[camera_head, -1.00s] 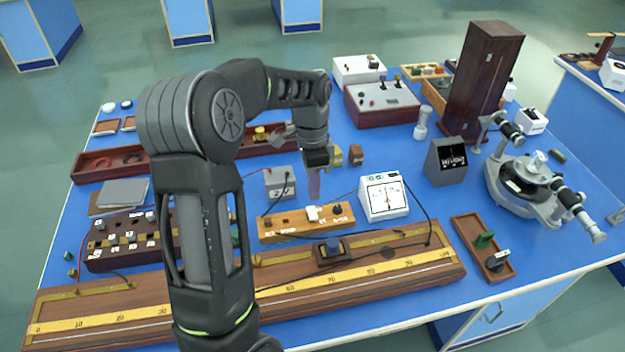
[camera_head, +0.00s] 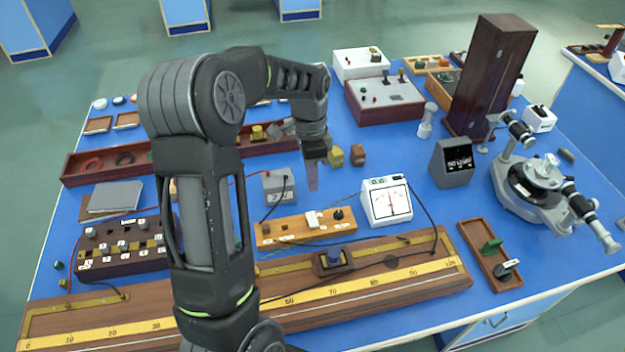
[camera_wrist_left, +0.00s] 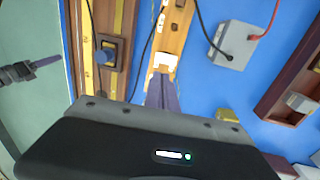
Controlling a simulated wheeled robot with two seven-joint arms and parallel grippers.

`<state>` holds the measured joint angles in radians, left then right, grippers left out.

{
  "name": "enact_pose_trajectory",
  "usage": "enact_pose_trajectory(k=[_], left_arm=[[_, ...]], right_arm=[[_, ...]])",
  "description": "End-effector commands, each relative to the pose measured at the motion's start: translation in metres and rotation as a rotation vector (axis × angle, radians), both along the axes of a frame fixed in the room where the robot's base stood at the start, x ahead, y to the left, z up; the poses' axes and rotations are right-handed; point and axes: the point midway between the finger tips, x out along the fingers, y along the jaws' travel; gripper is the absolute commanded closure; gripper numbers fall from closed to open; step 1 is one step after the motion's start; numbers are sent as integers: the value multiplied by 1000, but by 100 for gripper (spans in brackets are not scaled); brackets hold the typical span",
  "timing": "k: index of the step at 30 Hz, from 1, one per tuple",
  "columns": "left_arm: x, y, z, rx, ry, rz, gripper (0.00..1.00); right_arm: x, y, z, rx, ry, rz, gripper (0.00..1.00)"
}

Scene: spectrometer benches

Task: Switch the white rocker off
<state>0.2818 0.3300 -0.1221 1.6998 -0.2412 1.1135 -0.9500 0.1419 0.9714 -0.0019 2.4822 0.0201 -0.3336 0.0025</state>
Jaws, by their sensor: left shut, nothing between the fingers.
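The white rocker (camera_head: 313,219) sits on a narrow wooden board (camera_head: 270,236), beside a dark round knob (camera_head: 338,214). My left gripper (camera_head: 313,184) is shut and empty, pointing down just behind and above the rocker, with a gap between in the head view. In the left wrist view, the shut fingertips (camera_wrist_left: 160,82) overlap the near edge of the white part (camera_wrist_left: 165,62). Which way the rocker is tilted is too small to tell. My right gripper (camera_wrist_left: 45,62) appears at the left edge of the left wrist view, away from the board; its finger gap is unclear.
A white meter (camera_head: 386,203) stands right of the board, and a grey box (camera_head: 279,187) with leads stands behind it. A long scaled rail (camera_head: 400,272) lies in front. Black leads (camera_head: 436,225) cross nearby. Bare blue table lies behind the meter.

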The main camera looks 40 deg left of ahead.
Motion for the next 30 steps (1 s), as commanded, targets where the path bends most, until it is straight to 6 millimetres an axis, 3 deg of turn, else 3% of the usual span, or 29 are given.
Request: enact_pose_trajectory(k=[5,9,15,21,30], left_arm=[[-4,-4,-38,-1,4,1,100],[-6,-7,-70,0,2,1,100],[-9,-11,-103,-1,1,1,100],[-10,-12,-116,0,-1,1,100],[-10,-13,-117,-1,-1,1,100]], right_arm=[[0,1,-14,2,-5,0,54],[1,4,-38,8,-13,1,54],[4,6,-58,14,-25,3,54],[6,7,-65,18,-30,5,54],[6,7,-64,19,-30,6,54]])
